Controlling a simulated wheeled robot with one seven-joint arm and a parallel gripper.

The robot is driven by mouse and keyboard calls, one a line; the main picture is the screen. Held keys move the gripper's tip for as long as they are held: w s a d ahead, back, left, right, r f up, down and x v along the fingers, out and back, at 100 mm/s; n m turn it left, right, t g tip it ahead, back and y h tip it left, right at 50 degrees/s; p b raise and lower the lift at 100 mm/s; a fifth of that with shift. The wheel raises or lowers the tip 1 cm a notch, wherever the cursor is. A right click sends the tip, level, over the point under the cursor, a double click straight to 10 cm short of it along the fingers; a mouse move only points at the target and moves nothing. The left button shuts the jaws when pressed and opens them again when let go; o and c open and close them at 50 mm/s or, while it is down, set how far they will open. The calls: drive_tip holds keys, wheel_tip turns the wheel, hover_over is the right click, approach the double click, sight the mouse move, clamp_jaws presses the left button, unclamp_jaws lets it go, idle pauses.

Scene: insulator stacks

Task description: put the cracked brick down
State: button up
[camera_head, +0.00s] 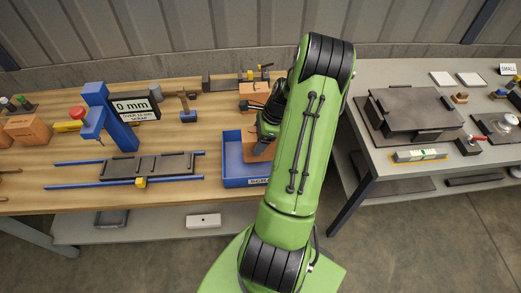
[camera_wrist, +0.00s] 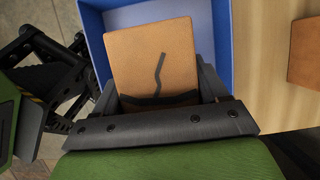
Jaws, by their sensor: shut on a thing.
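The cracked brick (camera_wrist: 153,60) is orange-tan with a dark jagged crack down its face, seen in the wrist view. My gripper (camera_wrist: 158,98) is shut on its near end. The brick is over or within the blue scrap bin (camera_wrist: 222,22); I cannot tell whether it touches the bin floor. In the head view the brick (camera_head: 259,150) shows at the right part of the bin (camera_head: 233,170), below my gripper (camera_head: 268,130). My arm hides the bin's right side and part of the brick.
Another orange brick (camera_head: 254,90) stands behind the bin, and one (camera_wrist: 305,52) shows at the wrist view's right edge. A blue press-like stand (camera_head: 110,118), a sign (camera_head: 136,108) and a dark railed fixture (camera_head: 147,166) stand left. Orange blocks (camera_head: 27,129) lie far left.

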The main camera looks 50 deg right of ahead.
drive_tip(key=shift+f, duration=1.85)
drive_tip(key=shift+s+f, duration=0.1)
drive_tip(key=o, duration=1.4)
drive_tip(key=shift+b, duration=0.3)
